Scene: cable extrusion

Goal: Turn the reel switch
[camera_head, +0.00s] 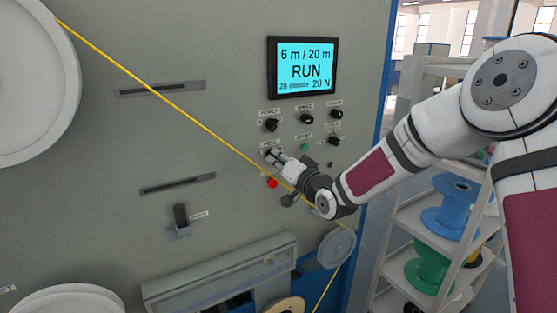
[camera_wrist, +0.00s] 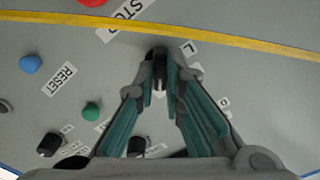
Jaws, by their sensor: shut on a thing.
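The reel switch is a small black knob (camera_wrist: 160,70) on the grey machine panel, below the display in the head view. Its label is mostly covered, with only a letter or two showing beside it in the wrist view. My gripper (camera_wrist: 161,82) is shut on the reel switch, with one teal-padded finger on each side of it. In the head view my gripper (camera_head: 275,157) reaches the panel from the lower right and hides most of the knob.
The display (camera_head: 302,68) reads RUN and 6 m / 20 m. Black knobs (camera_head: 306,118), a green button (camera_head: 304,147) and a red button (camera_head: 272,183) sit close around my gripper. A yellow cable (camera_head: 190,115) crosses the panel diagonally near it. A spool shelf (camera_head: 405,215) stands right.

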